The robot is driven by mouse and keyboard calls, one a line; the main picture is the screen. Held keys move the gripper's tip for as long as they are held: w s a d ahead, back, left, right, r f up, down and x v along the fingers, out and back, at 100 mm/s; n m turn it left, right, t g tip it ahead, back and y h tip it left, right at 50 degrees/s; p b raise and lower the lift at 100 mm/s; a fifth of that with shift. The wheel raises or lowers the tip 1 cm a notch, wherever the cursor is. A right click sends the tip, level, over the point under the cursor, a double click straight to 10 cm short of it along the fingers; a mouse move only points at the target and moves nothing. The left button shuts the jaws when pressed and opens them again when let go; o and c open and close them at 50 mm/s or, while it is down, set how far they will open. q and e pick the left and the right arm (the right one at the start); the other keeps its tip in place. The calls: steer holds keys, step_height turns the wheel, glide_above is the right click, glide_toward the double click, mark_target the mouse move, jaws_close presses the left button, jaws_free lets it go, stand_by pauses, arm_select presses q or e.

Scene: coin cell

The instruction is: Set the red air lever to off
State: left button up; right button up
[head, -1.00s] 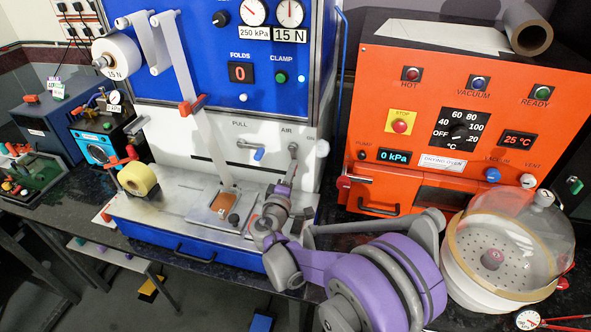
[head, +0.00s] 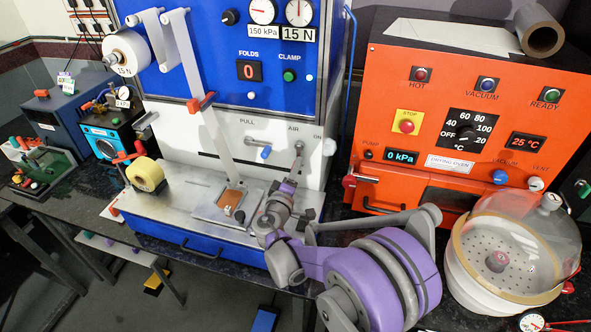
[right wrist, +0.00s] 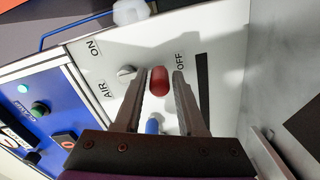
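The red air lever (right wrist: 159,80) shows in the right wrist view, with its red grip on the OFF-label side of its round pivot (right wrist: 127,72). In the head view the AIR pivot (head: 299,146) sits on the white panel, with the lever running down from it and its lower part hidden by my gripper. My right gripper (head: 295,172) is at the lever. In the right wrist view its two fingers (right wrist: 161,74) stand on either side of the red grip, with a small gap visible on each side. My left gripper is not in view.
A blue PULL lever (head: 266,152) is left of the air lever. A white knob (head: 329,147) sticks out at the panel's right edge. The orange drying oven (head: 390,95) and a clear-domed vessel (head: 505,255) stand to the right.

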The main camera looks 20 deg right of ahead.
steer(key=shift+o, duration=1)
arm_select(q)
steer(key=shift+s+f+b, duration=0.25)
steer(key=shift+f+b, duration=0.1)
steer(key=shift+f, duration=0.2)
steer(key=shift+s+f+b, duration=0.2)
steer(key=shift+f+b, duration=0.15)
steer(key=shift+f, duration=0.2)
arm_select(e)
steer(key=v, duration=1)
steer(key=shift+s+a, duration=0.25)
steer(key=shift+s, duration=0.1)
steer(key=s+d+f+m+g+y, duration=0.4)
steer(key=s+d+g, duration=0.35)
steer(key=s, duration=0.45)
steer(key=s+a+f+m+g+y, duration=0.1)
steer(key=s+a+f+y, duration=0.1)
steer(key=s, duration=0.5)
steer(key=s+a+f+m+g+y, duration=0.1)
steer(key=s+a+f+m+y, duration=0.1)
steer(key=s, duration=0.5)
steer(key=shift+a+f+y, duration=0.6)
steer(key=shift+f+y, duration=0.2)
steer(key=shift+y, duration=0.2)
